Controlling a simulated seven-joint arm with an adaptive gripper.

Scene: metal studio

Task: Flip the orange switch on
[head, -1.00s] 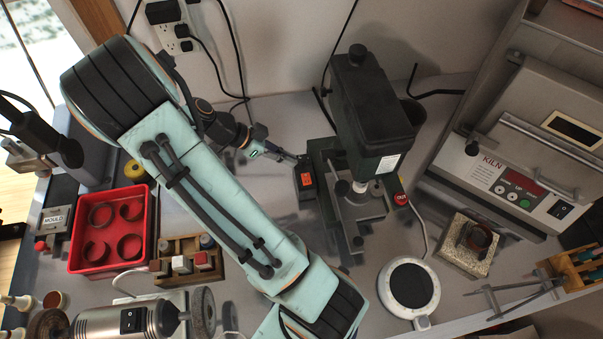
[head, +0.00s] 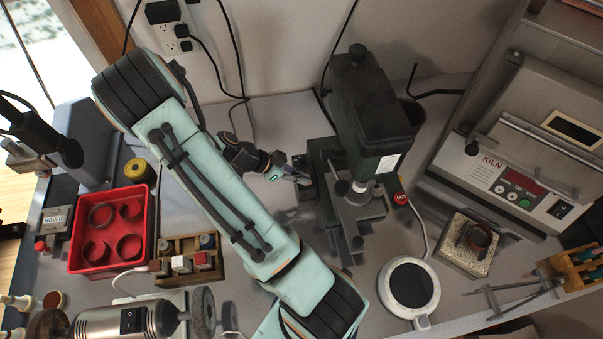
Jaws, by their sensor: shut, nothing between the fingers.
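My gripper (head: 303,180) is shut and empty. It is at the left side of the dark green drill press (head: 370,115), over the spot where the small box with the orange switch stands. The orange switch is hidden behind my gripper now, so its position cannot be seen. I cannot tell whether the fingertips touch it.
A red OUT button (head: 401,198) is on the press's right. A round white plate (head: 409,286) stands in front, and the kiln (head: 515,185) is at right. A red tray (head: 112,228) with rings and a grinder (head: 125,318) are at left.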

